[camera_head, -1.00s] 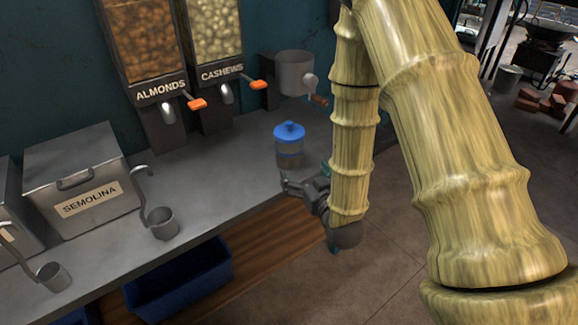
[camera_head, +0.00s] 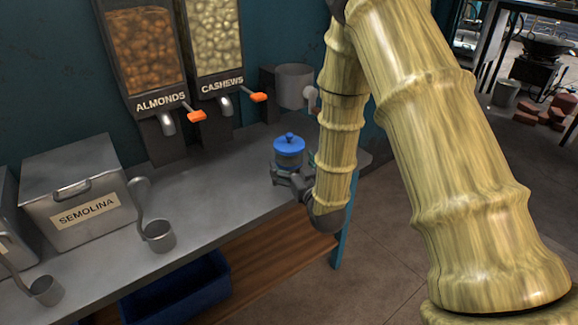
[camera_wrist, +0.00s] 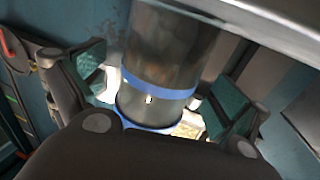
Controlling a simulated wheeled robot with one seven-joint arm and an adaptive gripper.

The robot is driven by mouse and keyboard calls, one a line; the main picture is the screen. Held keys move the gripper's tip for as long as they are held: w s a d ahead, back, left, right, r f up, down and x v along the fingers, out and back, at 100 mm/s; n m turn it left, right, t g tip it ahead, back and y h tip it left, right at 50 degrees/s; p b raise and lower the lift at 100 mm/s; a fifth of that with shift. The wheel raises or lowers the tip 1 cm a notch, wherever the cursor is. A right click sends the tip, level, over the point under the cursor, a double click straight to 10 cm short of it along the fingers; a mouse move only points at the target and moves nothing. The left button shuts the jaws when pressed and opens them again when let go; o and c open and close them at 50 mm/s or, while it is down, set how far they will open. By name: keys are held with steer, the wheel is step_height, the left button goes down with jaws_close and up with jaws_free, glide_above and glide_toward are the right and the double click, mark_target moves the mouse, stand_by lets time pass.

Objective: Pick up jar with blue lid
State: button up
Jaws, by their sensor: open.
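The jar with the blue lid (camera_head: 289,146) stands on the grey counter near its right end in the head view. Its lower part is partly hidden by my gripper (camera_head: 284,179), which is at the jar's near side. In the wrist view the clear jar (camera_wrist: 160,70), with a blue band, fills the middle. My gripper (camera_wrist: 158,98) is open there, with one green-padded finger on each side of the jar. Gaps show between the pads and the glass. Whether anything touches cannot be told.
The counter (camera_head: 215,190) holds a semolina bin (camera_head: 80,195) and a ladle (camera_head: 157,236) to the left. Almond (camera_head: 150,60) and cashew (camera_head: 215,40) dispensers stand behind. A metal pot (camera_head: 294,86) is behind the jar. A blue crate (camera_head: 180,290) sits below.

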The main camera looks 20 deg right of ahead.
steer(key=shift+w+a, duration=0.1)
steer(key=shift+w, duration=1.15)
steer(key=shift+c, duration=0.2)
steer(key=c, duration=1.3)
steer(key=shift+r, duration=0.1)
